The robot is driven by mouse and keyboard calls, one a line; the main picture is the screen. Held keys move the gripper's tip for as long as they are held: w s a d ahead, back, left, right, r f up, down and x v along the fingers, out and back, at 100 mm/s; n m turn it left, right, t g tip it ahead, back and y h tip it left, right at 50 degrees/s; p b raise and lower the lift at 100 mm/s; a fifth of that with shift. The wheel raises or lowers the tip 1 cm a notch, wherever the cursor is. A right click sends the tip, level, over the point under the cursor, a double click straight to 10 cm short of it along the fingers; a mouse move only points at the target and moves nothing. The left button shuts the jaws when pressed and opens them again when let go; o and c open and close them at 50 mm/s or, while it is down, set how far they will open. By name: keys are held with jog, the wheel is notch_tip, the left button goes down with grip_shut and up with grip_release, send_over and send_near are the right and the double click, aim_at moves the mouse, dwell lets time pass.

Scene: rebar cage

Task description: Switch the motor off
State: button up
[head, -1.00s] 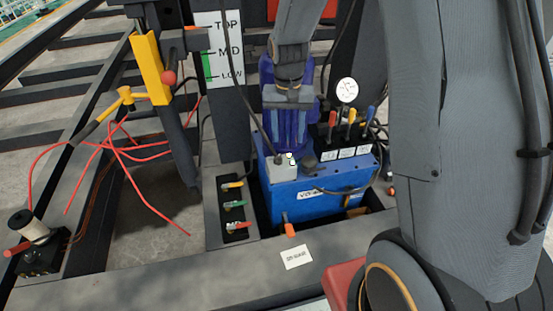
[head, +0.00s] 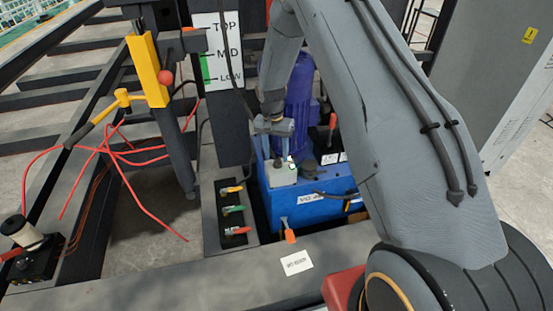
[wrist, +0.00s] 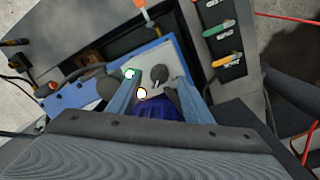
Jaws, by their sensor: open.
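The motor (head: 300,95) is a purple-blue ribbed cylinder standing on the blue tank (head: 290,208). A small grey box (head: 283,178) sits on the tank in front of it, with a green-and-white round spot (head: 292,164) at its edge. In the wrist view, the grey box (wrist: 155,57) carries a dark round fitting (wrist: 158,76). Two bright round spots, one green-rimmed (wrist: 129,74) and one orange-rimmed (wrist: 141,93), lie by the left finger. My gripper (head: 275,150) is open and empty, fingers pointing down over the box. I cannot tell whether they touch it.
A panel with yellow, green and red levers (head: 234,210) stands left of the tank. An orange-handled lever (head: 289,235) is at its front. Red wires (head: 120,155) lie at left. A black cable hangs close to my gripper. A grey cabinet (head: 480,60) stands at right.

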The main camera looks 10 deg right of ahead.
aim_at(278, 163)
jog(key=shift+f, duration=1.45)
jog(key=shift+c, duration=0.4)
jog(key=c, duration=1)
